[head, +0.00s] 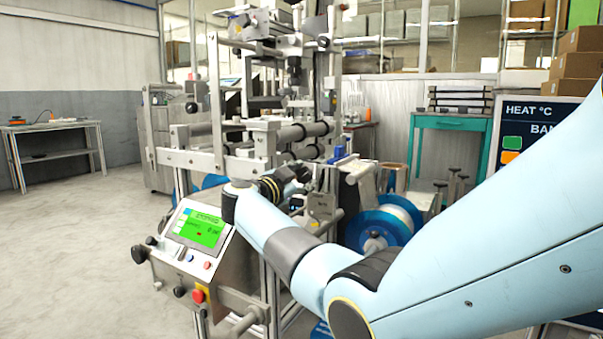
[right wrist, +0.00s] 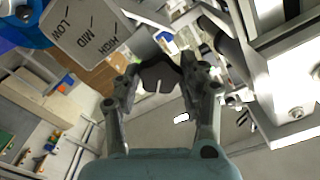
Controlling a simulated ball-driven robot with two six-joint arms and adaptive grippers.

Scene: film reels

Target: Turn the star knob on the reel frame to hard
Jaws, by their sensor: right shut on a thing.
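The star knob (right wrist: 158,78) is a dark, lobed piece between the fingertips of my right gripper (right wrist: 157,68) in the right wrist view. My right gripper is shut on it. A grey label plate (right wrist: 88,38) beside it carries the words LOW, MID and what looks like HIGH, with tick marks. The knob's pointer is not clear to me. In the head view the reel frame (head: 262,140) stands in the middle, and my right arm reaches to it from the right. My forearm and wrist hide the knob there. My left gripper is not in view.
A control box with a green screen (head: 203,228) stands low in front of the frame, close to my forearm. Blue film reels (head: 372,228) sit behind my arm. A teal table (head: 450,122) stands at the back right. The floor (head: 70,240) at left is clear.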

